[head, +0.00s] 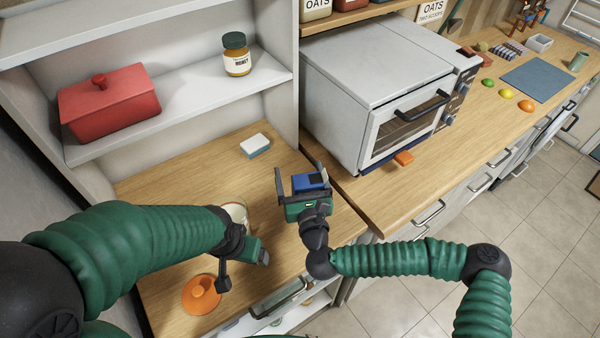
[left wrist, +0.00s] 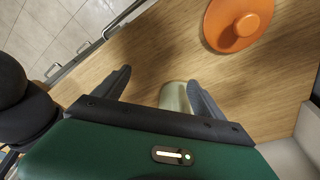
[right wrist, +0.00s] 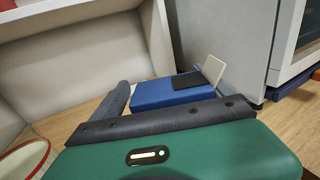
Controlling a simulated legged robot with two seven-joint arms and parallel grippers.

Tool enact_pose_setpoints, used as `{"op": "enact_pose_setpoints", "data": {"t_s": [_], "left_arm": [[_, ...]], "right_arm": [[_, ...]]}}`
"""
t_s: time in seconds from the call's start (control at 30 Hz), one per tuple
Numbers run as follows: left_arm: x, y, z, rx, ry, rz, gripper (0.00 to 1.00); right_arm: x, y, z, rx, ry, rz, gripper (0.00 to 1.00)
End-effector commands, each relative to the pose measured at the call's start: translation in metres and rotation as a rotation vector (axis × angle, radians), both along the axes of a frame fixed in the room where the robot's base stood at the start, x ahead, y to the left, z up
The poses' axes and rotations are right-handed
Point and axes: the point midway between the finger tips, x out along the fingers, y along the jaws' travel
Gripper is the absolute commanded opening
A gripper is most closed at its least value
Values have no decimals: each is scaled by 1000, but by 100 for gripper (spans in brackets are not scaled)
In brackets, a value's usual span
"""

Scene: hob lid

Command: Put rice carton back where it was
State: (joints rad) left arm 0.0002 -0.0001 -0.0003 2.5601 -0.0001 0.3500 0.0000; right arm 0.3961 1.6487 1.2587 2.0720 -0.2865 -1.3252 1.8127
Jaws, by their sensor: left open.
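A blue carton (head: 309,181) with a dark patch, which I take for the rice carton, sits between the fingers of my right gripper (head: 301,178), over the wooden counter. My left gripper (head: 244,268) is open near the counter's front. In the left wrist view its fingers (left wrist: 160,84) are apart, with a pale cylinder (left wrist: 174,97) showing beyond and between them.
An open pale jar (head: 237,212) stands partly behind my left arm, with an orange lid (head: 201,295) nearer the front. A sponge (head: 255,145) lies at the back. The toaster oven (head: 375,90) stands right; the shelf (head: 190,105) holds a red pot (head: 108,103) and a jar (head: 236,55).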

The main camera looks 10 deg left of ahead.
Motion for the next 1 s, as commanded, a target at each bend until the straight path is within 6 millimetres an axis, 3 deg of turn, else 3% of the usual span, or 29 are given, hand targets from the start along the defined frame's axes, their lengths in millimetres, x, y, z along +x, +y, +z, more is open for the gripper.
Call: {"op": "enact_pose_setpoints", "data": {"t_s": [0.43,0.8,1.0], "left_arm": [[0,0,-2,0,0,-1,81],[0,0,-14,0,0,0,81],[0,0,-16,0,0,0,81]], "right_arm": [[-8,-4,-1,1,2,2,89],[-88,-38,-2,3,2,1,89],[-109,-47,-1,1,2,0,89]]}}
